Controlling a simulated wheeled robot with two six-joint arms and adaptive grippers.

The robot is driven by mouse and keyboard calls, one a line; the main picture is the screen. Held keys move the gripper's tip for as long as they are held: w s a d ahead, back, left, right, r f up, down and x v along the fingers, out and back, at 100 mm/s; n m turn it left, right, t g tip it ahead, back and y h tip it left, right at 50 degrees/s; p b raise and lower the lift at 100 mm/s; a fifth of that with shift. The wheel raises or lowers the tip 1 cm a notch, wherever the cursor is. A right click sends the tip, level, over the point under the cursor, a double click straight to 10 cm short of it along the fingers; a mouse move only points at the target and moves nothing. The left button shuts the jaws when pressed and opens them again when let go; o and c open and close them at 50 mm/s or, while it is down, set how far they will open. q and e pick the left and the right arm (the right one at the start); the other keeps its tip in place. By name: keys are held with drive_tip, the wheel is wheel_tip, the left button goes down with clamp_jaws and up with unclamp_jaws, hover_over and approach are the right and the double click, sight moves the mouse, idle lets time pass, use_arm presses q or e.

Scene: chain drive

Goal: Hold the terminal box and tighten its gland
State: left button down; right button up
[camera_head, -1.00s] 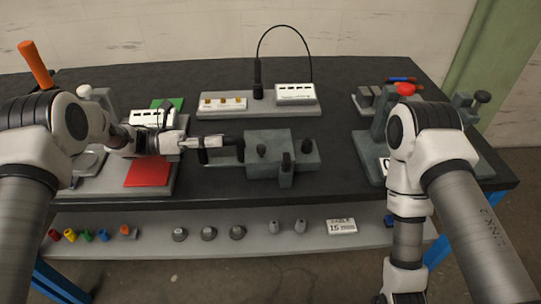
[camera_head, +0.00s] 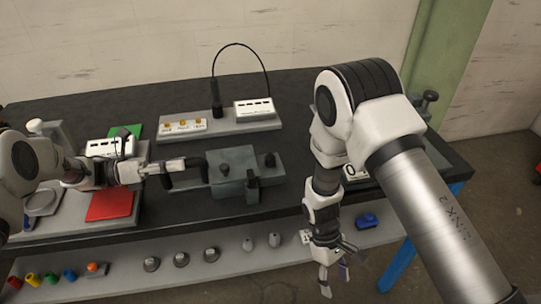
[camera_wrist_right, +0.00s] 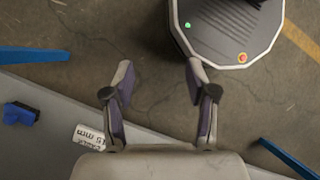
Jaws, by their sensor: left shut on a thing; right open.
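The grey terminal box (camera_head: 232,158) sits on the dark bench top near the middle, with dark round fittings on its top, right and front. Which fitting is the gland I cannot tell for sure. My left gripper (camera_head: 204,171) reaches in from the left and is shut on the box's left side; the exact contact is small and dark. My right gripper (camera_head: 335,270) hangs fingers down in front of the bench, right of the box and well apart from it. In the right wrist view its fingers (camera_wrist_right: 160,100) are spread and empty, above the floor.
Behind the box is a grey rack (camera_head: 205,133) with a looped black cable. A red mat (camera_head: 110,205) lies at the left. The lower front shelf (camera_head: 130,283) holds coloured and grey caps and a blue part (camera_head: 367,220). My right arm hides much of the right fixture.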

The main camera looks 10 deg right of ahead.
drive_tip(key=w+a+r+n+g+h, duration=0.15)
drive_tip(key=w+r, duration=0.25)
drive_tip(key=r, duration=0.4)
drive_tip(key=w+a+r+n+g, duration=0.15)
drive_tip(key=w+r, duration=0.25)
drive_tip(key=r, duration=0.4)
drive_tip(key=n+t+y, duration=0.3)
drive_tip(key=n+t, duration=0.3)
drive_tip(key=t, duration=0.3)
approach(272, 155)
wheel_tip(272, 155, down, 10)
drive_tip(key=shift+w+f, duration=0.15)
clamp_jaws()
